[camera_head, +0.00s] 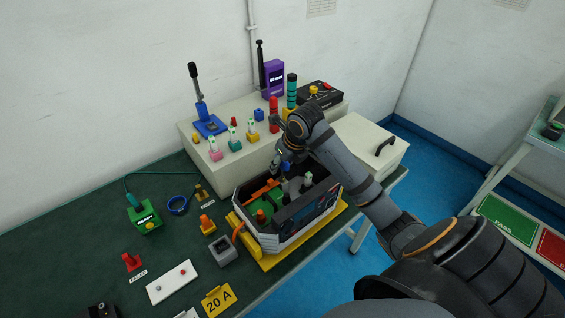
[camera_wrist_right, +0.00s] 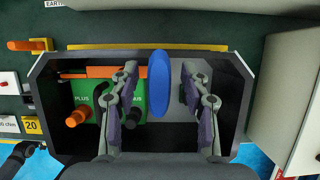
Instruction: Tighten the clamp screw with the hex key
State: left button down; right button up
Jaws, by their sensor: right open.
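My right gripper (camera_head: 287,160) reaches down into an open-topped grey unit (camera_head: 272,241) on the bench. In the right wrist view the gripper (camera_wrist_right: 158,98) is open, one finger on each side of a long blue oval piece (camera_wrist_right: 159,84). The blue piece shows clear of both fingers; it may be the hex key's handle, but I cannot tell. Inside the unit is a green block (camera_wrist_right: 84,99) marked PLUS, with an orange knob (camera_wrist_right: 77,117) and an orange bar (camera_wrist_right: 92,73). I cannot make out the clamp screw.
The unit sits on a yellow base (camera_head: 268,264). A raised cream shelf (camera_head: 197,153) behind it holds a blue lever press (camera_head: 207,120) and several small coloured parts. A green box (camera_head: 146,218), blue ring (camera_head: 178,205) and grey block (camera_head: 223,250) lie to the left.

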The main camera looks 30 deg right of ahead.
jog(key=shift+f, duration=0.1)
grip_shut()
jog(key=c, duration=0.6)
grip_release()
jog(key=shift+c, duration=0.2)
grip_shut()
jog(key=shift+m+h+p, duration=0.4)
jog(key=shift+m+p, duration=0.3)
jog(key=shift+m, duration=0.3)
